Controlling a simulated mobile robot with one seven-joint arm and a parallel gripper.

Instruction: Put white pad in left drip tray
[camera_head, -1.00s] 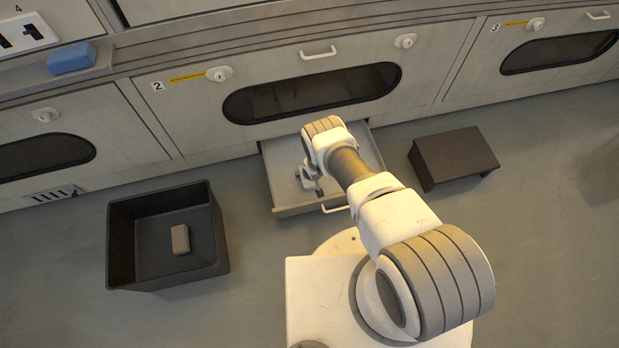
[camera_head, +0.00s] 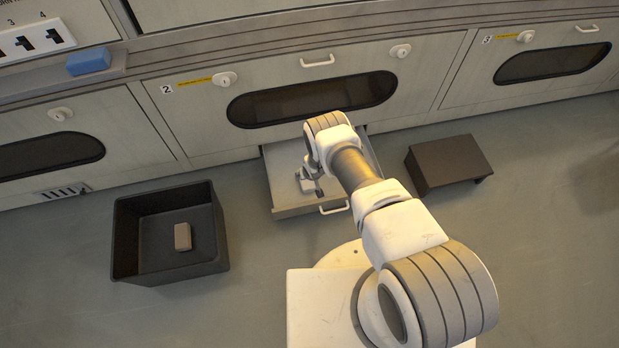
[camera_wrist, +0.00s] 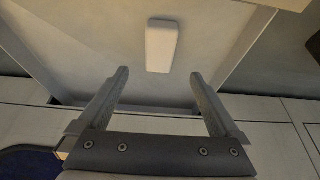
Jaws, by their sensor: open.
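A white pad (camera_wrist: 162,46) lies on the floor of a pale open tray (camera_wrist: 95,45) in the wrist view, just beyond my fingertips. My gripper (camera_wrist: 158,76) is open, with its two fingers apart and nothing between them. In the head view the pulled-out tray (camera_head: 286,211) sits low under the door marked 2, and my gripper (camera_head: 312,187) hangs over it. The pad cannot be made out in the head view; my arm covers part of the tray. I cannot tell whether this tray is the left drip tray.
A black open bin (camera_head: 122,235) with a grey-brown block (camera_head: 183,237) stands left of the tray. A dark low stand (camera_head: 447,162) is to the right. A blue block (camera_head: 88,60) rests on the ledge at upper left. Open floor lies between bin and tray.

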